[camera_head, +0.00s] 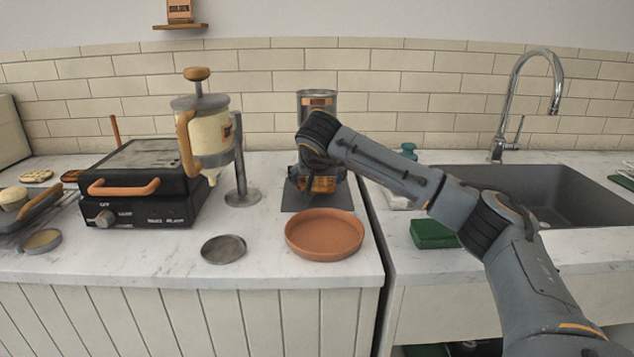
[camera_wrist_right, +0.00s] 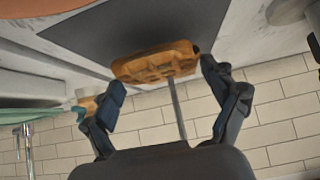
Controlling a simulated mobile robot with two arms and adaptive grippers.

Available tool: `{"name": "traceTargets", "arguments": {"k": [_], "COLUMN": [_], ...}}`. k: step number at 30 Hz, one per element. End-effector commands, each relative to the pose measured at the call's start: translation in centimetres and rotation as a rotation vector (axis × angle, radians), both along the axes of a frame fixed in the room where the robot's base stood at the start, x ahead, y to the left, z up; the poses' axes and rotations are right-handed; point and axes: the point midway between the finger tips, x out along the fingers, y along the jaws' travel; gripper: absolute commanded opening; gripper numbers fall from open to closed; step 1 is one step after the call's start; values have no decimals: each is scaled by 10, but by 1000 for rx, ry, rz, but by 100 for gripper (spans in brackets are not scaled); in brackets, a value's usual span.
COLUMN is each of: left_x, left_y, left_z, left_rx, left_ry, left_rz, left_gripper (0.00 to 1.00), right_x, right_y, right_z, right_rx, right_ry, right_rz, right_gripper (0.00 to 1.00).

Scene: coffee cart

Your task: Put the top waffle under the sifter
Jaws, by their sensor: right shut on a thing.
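A golden-brown waffle (camera_wrist_right: 155,62) lies between the spread fingertips of my right gripper (camera_wrist_right: 163,78) in the wrist view. The gripper is shut on it. In the head view my right gripper (camera_head: 318,162) is in front of a metal cylinder with a wooden band (camera_head: 317,101), which looks like the sifter. The orange-brown waffle (camera_head: 322,184) shows below it, above a dark grey mat (camera_head: 318,199), partly hidden by the gripper. I cannot tell whether the waffle touches the mat. My left gripper is not in view.
A terracotta dish (camera_head: 325,250) stands in front of the mat, with a round metal disc (camera_head: 223,249) left of it. A black waffle maker (camera_head: 140,188) and a batter dispenser (camera_head: 210,135) stand further left. A sink (camera_head: 560,195) and green sponge (camera_head: 433,234) are at right.

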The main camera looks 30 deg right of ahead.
Motion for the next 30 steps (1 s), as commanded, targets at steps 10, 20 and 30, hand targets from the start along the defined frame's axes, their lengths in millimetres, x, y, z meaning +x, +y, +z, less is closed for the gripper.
{"name": "traceTargets", "arguments": {"k": [10,20,30], "left_x": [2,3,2], "left_y": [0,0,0], "left_z": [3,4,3], "left_rx": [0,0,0], "left_ry": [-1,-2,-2], "left_rz": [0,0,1], "left_gripper": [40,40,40], "right_x": [26,25,25], "right_y": [-17,-17,-16], "right_z": [-24,-26,-26], "right_rx": [-1,-1,0], "right_ry": [0,0,0], "right_rz": [-2,-2,-1], "right_gripper": [49,49,100]}}
